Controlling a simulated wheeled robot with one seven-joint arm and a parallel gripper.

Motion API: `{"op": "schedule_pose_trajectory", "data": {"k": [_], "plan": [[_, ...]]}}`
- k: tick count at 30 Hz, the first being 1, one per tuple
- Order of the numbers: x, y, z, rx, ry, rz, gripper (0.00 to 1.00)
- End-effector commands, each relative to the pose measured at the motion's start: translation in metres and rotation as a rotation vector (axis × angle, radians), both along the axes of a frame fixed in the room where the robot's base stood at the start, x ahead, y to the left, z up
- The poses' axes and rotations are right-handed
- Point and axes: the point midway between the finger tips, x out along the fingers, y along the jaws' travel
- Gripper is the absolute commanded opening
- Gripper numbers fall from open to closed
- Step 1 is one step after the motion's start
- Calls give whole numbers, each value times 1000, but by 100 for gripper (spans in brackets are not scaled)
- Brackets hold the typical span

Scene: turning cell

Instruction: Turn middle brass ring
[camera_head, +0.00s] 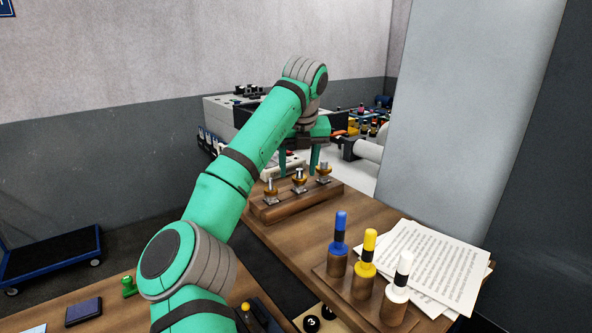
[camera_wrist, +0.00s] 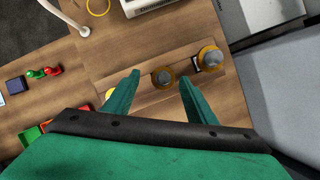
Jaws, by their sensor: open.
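Three brass rings sit on metal posts in a row on a wooden block (camera_head: 290,208). The middle brass ring (camera_head: 299,180) lies below my gripper (camera_head: 299,171) in the head view. In the wrist view, the middle ring (camera_wrist: 154,80) shows between the two green fingertips of my gripper (camera_wrist: 160,76), which is open. A gap shows on both sides of the ring; I cannot tell how high the fingers are above it. The right ring (camera_wrist: 198,60) lies outside the right finger. The left ring (camera_wrist: 110,93) is mostly hidden behind the left finger.
Blue, yellow and white-topped handles (camera_head: 367,255) stand on a wooden block at the near right, beside paper sheets (camera_head: 440,262). A white-grey machine (camera_head: 222,110) stands behind the ring block. A grey panel (camera_head: 470,110) rises at the right.

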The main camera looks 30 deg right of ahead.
Motion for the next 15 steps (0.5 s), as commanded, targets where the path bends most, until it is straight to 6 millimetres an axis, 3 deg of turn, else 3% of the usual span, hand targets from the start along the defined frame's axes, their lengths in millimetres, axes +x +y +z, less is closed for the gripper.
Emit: {"op": "schedule_pose_trajectory", "data": {"k": [9,15], "plan": [[-19,9,54,-2,-1,1,51],[-27,16,80,0,0,5,51]]}}
